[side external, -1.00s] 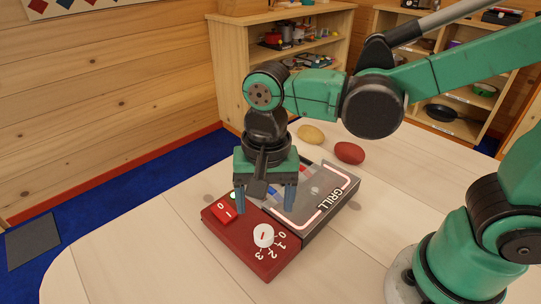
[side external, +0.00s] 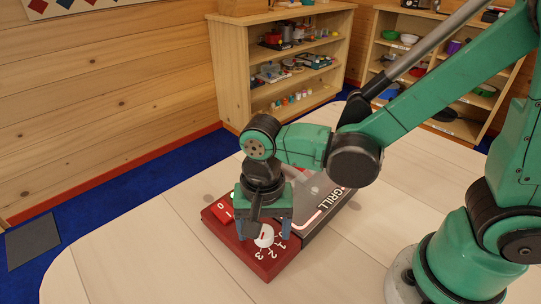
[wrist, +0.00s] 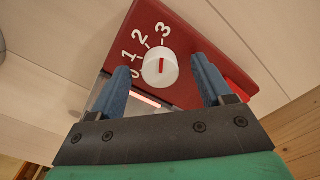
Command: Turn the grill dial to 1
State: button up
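The grill dial (side external: 264,237) is a round white knob with a red mark, on the red front panel (side external: 237,246) of the grill box. The dial also shows in the wrist view (wrist: 152,77), below the numerals 0, 1, 2 and 3. Its red mark runs nearly upright there, roughly in line with the 3; which end is the pointer I cannot tell. My gripper (side external: 263,226) points down just above the dial. In the wrist view my gripper (wrist: 161,64) is open, with one blue finger on each side of the dial and gaps between. Finger height above the panel is unclear.
A red rocker switch (side external: 223,213) marked 0 and I sits on the panel left of the dial. The grey grill top (side external: 323,215) lies behind, partly hidden by my arm. The pale table (side external: 150,255) is clear at the front and left. Shelves (side external: 292,75) stand behind.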

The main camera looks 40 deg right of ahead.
grip_shut()
jog(key=shift+n, duration=0.4)
jog(key=n, duration=1.1)
jog(key=shift+n, duration=2)
